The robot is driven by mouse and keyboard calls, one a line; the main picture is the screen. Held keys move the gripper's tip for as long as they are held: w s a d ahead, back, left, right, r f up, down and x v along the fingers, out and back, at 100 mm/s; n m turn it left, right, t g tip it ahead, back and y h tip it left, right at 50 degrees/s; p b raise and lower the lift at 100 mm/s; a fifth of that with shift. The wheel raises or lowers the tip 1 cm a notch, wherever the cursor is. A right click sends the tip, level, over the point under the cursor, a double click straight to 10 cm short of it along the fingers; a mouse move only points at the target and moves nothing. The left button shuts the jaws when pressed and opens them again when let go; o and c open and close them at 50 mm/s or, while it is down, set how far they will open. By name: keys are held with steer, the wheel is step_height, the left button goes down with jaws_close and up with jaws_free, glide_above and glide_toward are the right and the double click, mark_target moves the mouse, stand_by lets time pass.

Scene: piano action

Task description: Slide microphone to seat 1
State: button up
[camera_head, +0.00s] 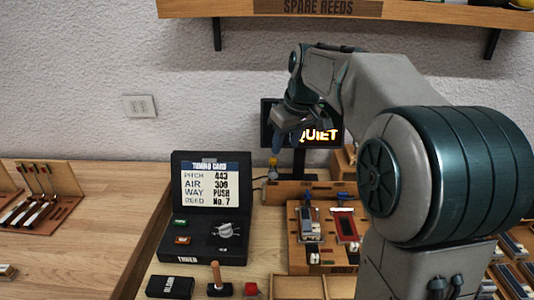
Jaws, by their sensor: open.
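My gripper (277,148) hangs pointing down in front of the dark display that reads QUIET, left of my arm. It is small in this view, and its fingers are hard to make out. Just below it is a small upright piece with a yellowish top and a grey round part (272,173), which may be the microphone. It stands at the left end of a wooden ledge (294,190). I cannot tell whether the fingers touch it or are around it. No seat 1 label is readable.
A black tuner case (211,208) with a lit card stands left of the ledge. A wooden board (296,256) with blue and red parts lies in front. A black box (170,287) and a wood-handled tool (216,280) are near the front. A shelf (450,12) hangs above.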

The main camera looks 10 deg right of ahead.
steer(key=n+y, duration=0.1)
steer(key=n, duration=0.1)
glide_toward(273, 159)
steer(key=b+x, duration=0.1)
steer(key=x, duration=0.7)
steer(key=shift+f, duration=0.25)
jaws_close()
